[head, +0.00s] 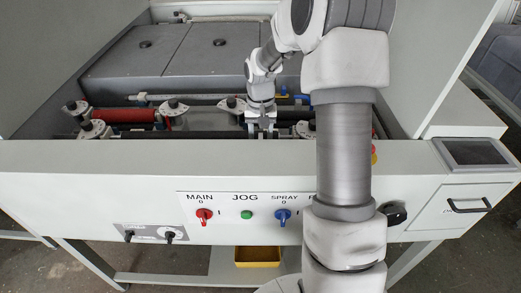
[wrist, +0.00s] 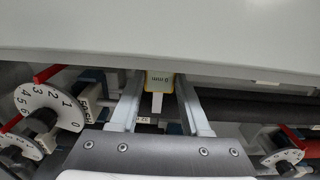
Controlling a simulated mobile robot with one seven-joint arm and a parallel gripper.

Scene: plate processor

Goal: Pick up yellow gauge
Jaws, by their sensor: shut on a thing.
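In the head view my gripper (head: 262,130) points down into the machine's open roller bay, just behind the front panel. The gauge cannot be made out in the head view.
A numbered dial (wrist: 48,110) stands left of my gripper in the wrist view. A red roller (head: 125,115) and dark rollers lie around it. The white front panel (head: 120,185) carries switches. A yellow bin (head: 257,256) sits below.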

